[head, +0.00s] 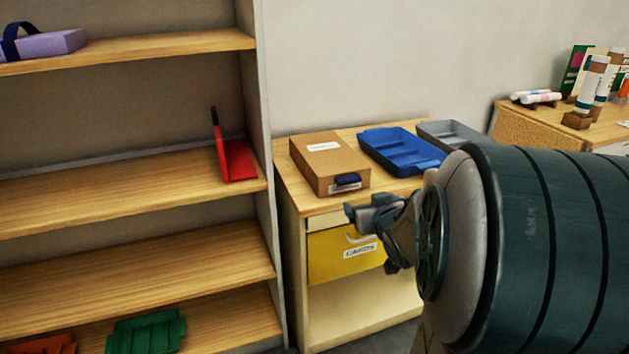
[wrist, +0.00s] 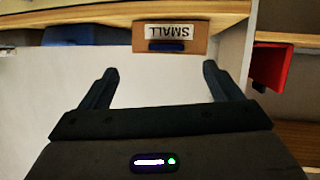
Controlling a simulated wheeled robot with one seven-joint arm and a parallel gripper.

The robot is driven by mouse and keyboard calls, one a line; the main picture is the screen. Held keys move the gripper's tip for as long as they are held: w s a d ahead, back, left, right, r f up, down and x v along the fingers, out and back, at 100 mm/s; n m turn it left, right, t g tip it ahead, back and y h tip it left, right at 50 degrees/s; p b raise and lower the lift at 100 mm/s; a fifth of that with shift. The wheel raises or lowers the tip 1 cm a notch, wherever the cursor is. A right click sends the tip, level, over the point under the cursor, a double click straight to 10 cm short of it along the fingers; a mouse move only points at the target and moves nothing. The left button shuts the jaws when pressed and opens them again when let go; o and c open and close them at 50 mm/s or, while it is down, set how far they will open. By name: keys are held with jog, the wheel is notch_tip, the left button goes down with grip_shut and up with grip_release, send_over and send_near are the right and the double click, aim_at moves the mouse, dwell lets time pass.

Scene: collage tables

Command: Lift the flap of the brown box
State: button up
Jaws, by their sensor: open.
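The brown box (head: 330,163) lies closed on the small wooden cabinet, with a white label on its lid. A dark blue tab (head: 347,180) sits at its front edge above a white label. My gripper (head: 352,215) is in front of the cabinet, a little below the box front. In the wrist view my gripper (wrist: 160,72) is open and empty, its fingers apart from the box.
A blue tray (head: 400,150) and a grey tray (head: 445,133) stand right of the box. A yellow drawer (head: 330,258) labelled "CARDS" is under the cabinet top. Another table (head: 520,125) is at right.

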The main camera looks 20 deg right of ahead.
aim_at(350, 182)
jog(key=w+f+t+y+b, duration=0.1)
jog(key=w, duration=0.3)
jog(key=w+d+f+t+y+b, duration=0.1)
jog(key=w, duration=0.4)
jog(key=w+f+n+t+y+b, duration=0.1)
jog(key=w+t+b, duration=0.1)
jog(key=w, duration=0.3)
jog(key=shift+w+d+f, duration=0.1)
jog(key=shift+d+f, duration=0.15)
jog(key=shift+d, duration=0.1)
jog(key=c, duration=1.4)
jog(key=shift+r, duration=0.15)
